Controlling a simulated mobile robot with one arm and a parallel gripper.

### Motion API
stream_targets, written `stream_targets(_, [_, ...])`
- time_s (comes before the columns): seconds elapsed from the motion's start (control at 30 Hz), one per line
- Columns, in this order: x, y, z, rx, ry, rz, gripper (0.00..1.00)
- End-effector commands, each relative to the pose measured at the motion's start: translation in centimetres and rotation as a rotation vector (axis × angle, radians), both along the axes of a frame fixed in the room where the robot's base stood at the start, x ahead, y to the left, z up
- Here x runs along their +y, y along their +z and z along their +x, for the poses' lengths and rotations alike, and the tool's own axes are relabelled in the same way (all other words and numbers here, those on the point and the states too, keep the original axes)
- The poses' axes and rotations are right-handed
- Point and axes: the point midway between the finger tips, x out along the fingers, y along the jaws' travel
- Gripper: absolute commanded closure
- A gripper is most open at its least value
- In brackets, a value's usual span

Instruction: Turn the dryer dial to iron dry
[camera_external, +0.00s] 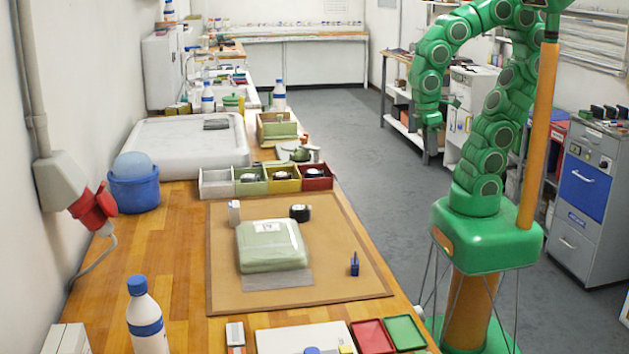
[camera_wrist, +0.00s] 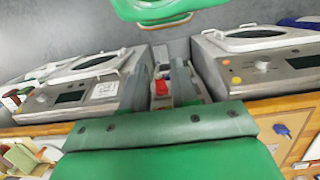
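Two grey-white machines with round-lidded tops and front panels show in the wrist view. The left machine (camera_wrist: 95,90) has a dark display and a pale dial (camera_wrist: 42,98). The right machine (camera_wrist: 255,58) has a pale dial (camera_wrist: 262,66) beside coloured buttons and a dark display. I cannot tell which one is the dryer, nor read the dial marks. My gripper (camera_wrist: 168,82) shows two grey fingers with a gap between them, pointing between the machines and touching neither dial. In the external view my gripper (camera_external: 432,148) hangs down near a white appliance (camera_external: 470,105), partly hidden by my arm.
A grey drawer cabinet (camera_external: 588,190) stands at right. The grey floor (camera_external: 350,150) between is clear. A red item (camera_wrist: 162,88) shows behind my fingers.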

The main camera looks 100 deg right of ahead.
Motion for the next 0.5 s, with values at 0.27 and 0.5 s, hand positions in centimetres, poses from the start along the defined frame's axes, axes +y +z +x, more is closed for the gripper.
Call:
stream_targets(0.27, [-0.9, -3.1, 2.5, 0.054, -0.034, -0.127, 0.28])
stream_targets(0.5, [-1.2, -5.1, 4.6, 0.115, 0.066, -0.254, 0.26])
